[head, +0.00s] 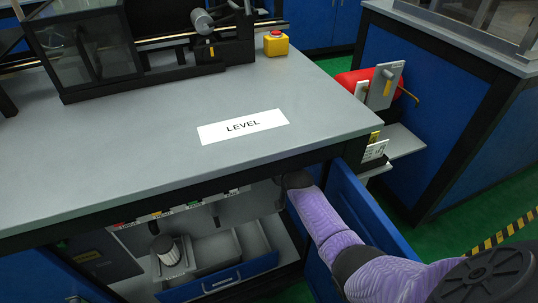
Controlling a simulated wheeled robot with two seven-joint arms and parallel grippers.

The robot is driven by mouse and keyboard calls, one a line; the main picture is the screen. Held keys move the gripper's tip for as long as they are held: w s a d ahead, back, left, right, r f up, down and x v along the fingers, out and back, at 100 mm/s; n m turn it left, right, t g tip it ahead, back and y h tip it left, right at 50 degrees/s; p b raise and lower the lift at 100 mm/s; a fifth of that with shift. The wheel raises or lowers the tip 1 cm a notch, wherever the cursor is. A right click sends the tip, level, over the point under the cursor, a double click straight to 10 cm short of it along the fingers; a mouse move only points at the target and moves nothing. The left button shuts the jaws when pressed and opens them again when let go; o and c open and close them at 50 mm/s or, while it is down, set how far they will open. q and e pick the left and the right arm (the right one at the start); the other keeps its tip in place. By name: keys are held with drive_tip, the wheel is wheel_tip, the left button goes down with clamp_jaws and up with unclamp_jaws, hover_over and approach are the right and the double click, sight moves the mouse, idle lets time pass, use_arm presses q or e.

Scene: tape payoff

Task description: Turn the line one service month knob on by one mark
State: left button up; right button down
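I cannot make out the service month knob in the head view. Under the bench, an open cabinet holds a grey panel and a row of small coloured tags (194,205) along its upper edge. My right arm comes in from the right and reaches in under the bench's front edge. Its dark wrist end shows near the open blue door, but the gripper itself is hidden beyond it, so I cannot see its fingers or what they touch. My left arm and gripper are out of view.
The blue cabinet door (372,214) stands open beside my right arm. A blue-fronted drawer (218,284) and a ribbed cylinder (167,251) are low in the cabinet. The grey bench top (150,150) overhangs the opening. A red tank (356,79) stands beyond the bench's right end.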

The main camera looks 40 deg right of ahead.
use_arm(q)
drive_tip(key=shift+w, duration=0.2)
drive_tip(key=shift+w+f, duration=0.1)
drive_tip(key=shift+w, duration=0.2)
use_arm(e)
drive_tip(key=shift+c, duration=0.7)
unclamp_jaws()
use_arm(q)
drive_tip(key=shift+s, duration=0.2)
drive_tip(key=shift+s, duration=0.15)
